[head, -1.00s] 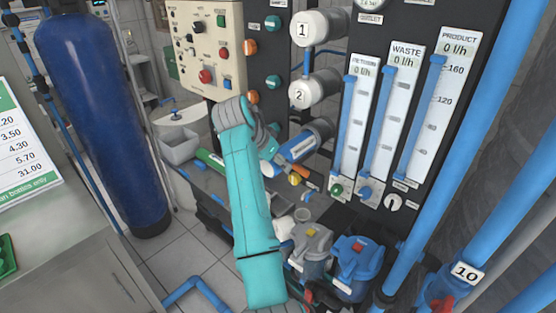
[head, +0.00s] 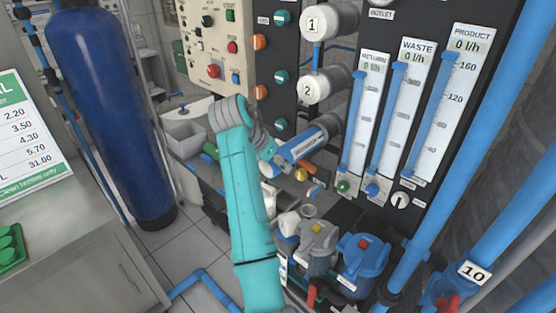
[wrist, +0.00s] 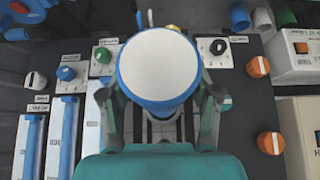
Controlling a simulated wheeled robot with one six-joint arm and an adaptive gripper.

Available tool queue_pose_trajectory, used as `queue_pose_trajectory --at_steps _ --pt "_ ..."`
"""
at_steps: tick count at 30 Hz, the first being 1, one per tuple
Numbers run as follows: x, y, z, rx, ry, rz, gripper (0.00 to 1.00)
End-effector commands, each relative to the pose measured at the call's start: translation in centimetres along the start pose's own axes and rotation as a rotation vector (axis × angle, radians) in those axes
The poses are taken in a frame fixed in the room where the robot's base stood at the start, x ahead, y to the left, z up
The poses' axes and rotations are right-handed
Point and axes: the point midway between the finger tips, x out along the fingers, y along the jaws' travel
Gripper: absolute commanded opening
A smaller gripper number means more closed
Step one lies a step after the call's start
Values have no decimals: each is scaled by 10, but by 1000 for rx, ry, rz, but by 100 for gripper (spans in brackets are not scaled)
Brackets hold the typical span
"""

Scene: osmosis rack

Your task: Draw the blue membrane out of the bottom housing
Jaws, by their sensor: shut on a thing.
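The blue membrane (head: 302,145) with a pale label sticks out of the open grey bottom housing (head: 333,122), pointing down and left. Its inner end is hidden in the housing. My gripper (head: 268,152) is at its outer end and is shut on it. In the wrist view, the membrane's round white end face with a blue rim (wrist: 158,66) sits between the two fingers (wrist: 158,100) and hides part of what lies behind it.
White-capped housings 1 (head: 315,24) and 2 (head: 315,90) are above. Flow meters (head: 405,110) stand to the right. Grey (head: 317,240) and blue (head: 360,262) pump-like units are below. A tall blue tank (head: 105,110) stands at left, with tiled floor beside it.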

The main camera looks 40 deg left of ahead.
Motion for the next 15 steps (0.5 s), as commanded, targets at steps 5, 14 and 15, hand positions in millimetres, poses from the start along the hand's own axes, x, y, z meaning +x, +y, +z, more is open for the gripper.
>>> queue_pose_trajectory --at_steps 5,14,15 --pt "-3 0 5 0 0 -1 11" --pt "-8 0 12 -1 0 -1 11" --pt "-9 0 13 0 0 -1 11"
